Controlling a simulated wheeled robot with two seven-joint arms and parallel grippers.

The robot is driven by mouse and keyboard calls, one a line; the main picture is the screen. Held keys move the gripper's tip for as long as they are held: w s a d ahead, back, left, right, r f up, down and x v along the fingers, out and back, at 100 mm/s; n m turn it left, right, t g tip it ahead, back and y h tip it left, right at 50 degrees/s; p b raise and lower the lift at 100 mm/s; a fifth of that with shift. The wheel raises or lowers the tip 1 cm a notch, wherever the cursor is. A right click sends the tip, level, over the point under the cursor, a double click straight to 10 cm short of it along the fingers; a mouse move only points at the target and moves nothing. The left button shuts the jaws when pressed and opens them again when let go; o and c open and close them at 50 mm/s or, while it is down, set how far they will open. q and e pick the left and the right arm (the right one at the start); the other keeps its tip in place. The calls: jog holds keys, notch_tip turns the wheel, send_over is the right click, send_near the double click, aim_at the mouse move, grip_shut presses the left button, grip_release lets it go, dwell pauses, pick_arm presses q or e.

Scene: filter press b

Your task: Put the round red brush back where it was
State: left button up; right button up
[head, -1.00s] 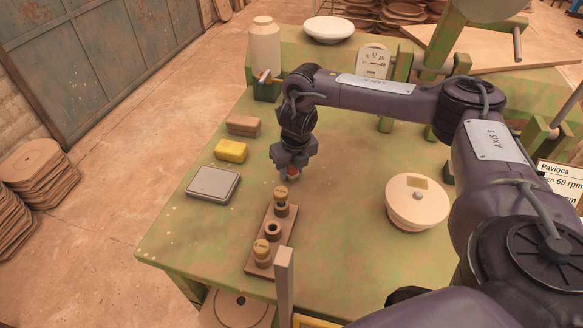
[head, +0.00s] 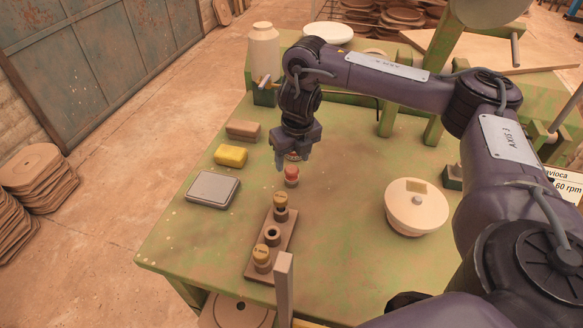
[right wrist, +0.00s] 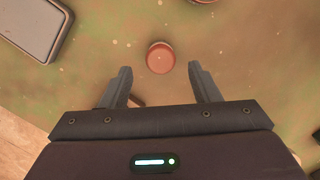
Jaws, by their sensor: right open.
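The round red brush (head: 292,174) stands on the green table, behind the far end of a dark wooden rack (head: 259,258). In the right wrist view the brush (right wrist: 160,58) shows from above as a round red top, just beyond the fingertips and roughly midway across. My right gripper (head: 293,160) is open and empty, pointing down above the brush. The rack holds a brown-topped piece at its far end (head: 280,203) and another at its near end (head: 262,254). Its middle socket (head: 272,234) is empty. My left gripper is not in view.
A yellow sponge (head: 231,155), a brown block (head: 243,129) and a grey flat box (head: 212,190) lie to the left. A lidded pale bowl (head: 416,207) stands to the right. A grey post (head: 284,287) rises at the front. The table between rack and bowl is clear.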

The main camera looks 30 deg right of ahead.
aim_at(294, 172)
pick_arm(q)
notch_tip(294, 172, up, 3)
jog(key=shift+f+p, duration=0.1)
jog(key=shift+p, duration=0.8)
pick_arm(e)
jog(key=r, duration=0.5)
jog(key=shift+s, duration=0.4)
